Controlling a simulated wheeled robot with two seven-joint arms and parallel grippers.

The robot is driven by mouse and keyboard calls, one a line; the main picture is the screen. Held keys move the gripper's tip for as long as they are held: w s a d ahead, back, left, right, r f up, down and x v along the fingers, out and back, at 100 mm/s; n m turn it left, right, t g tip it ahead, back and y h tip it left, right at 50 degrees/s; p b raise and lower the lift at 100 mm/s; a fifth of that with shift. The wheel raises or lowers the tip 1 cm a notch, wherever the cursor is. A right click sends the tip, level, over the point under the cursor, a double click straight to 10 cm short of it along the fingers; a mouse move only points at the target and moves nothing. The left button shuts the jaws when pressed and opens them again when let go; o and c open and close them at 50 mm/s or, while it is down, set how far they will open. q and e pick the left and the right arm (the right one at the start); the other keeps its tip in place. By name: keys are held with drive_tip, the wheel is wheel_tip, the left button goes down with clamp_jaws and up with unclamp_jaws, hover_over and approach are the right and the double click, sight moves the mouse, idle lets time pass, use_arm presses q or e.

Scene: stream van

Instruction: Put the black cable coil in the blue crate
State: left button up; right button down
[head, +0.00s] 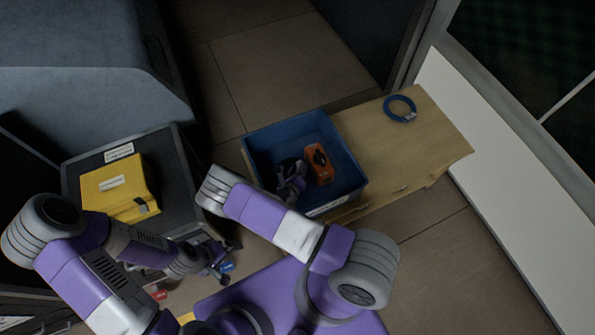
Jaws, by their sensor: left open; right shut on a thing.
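The blue crate (260,140) stands on a wooden bench in the middle of the head view. My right gripper (290,184) reaches down inside the crate's left half. It is shut on a dark looped thing that looks like the black cable coil (288,163), partly hidden by the gripper. I cannot tell whether the coil touches the crate floor. An orange thing with a dark middle (319,164) lies in the crate just right of the gripper. My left gripper (222,270) is open, low at the left and apart from the crate.
A blue cable coil (400,109) lies on the wooden bench (375,145) right of the crate. A yellow case (118,187) sits on a dark cabinet (175,170) at left. Small blue (227,267) and red (158,295) things lie near my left gripper. The bench's middle is clear.

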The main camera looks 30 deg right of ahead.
drive_tip(key=c, duration=0.6)
unclamp_jaws()
drive_tip(key=shift+c, duration=0.2)
drive_tip(key=p+v, duration=0.3)
drive_tip(key=v, duration=0.9)
